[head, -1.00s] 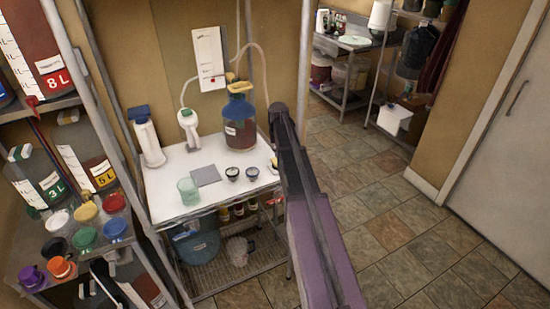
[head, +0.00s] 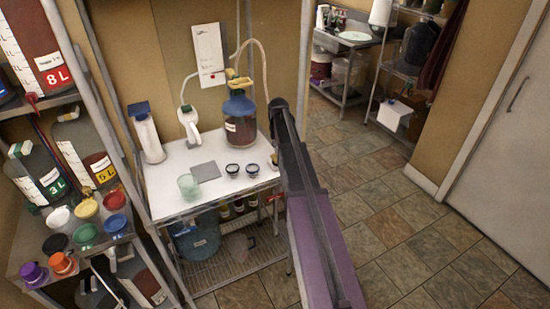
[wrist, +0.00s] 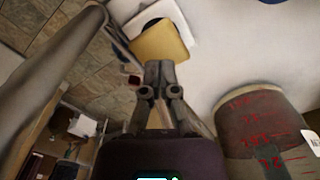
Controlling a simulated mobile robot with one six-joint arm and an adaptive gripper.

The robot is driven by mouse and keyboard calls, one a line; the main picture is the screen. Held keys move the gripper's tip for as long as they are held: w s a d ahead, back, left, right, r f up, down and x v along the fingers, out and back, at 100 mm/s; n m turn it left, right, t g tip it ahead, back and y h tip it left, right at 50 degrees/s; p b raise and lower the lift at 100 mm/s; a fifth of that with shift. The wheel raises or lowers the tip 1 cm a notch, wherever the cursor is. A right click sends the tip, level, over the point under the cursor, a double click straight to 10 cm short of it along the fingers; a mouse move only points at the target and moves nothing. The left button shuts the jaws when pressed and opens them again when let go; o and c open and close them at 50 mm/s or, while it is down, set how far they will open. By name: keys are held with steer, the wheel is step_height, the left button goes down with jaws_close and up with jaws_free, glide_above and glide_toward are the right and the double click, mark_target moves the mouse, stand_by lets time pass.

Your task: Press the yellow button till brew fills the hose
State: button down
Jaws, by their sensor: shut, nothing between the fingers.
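The yellow button (wrist: 160,42) is a square plate on a white base with a dark round spot behind it, seen at the top of the wrist view. My gripper (wrist: 160,68) is shut and empty. Its fingertips overlap the button's near edge; I cannot tell whether they touch or press it. The hose (head: 265,65) loops above the large jug (head: 240,122), which holds dark red-brown brew. The hose looks pale, with no dark liquid visible in it. My arm hides the gripper in the head view.
The white table (head: 165,190) also bears a white handled device (head: 189,122), a white bottle (head: 148,138), a pale green cup (head: 188,186), a grey pad (head: 205,171) and two small dark-rimmed cups (head: 232,169). A metal post stands close to my arm. Shelves crowd the left; tiled floor is open right.

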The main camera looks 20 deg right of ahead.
steer(key=shift+f+b, duration=1.7)
steer(key=shift+f, duration=0.1)
steer(key=shift+r, duration=0.15)
steer(key=shift+r+p, duration=1.95)
steer(key=shift+p, duration=0.15)
steer(key=shift+r, duration=0.1)
steer(key=shift+r+p, duration=2.4)
steer(key=shift+p, duration=0.1)
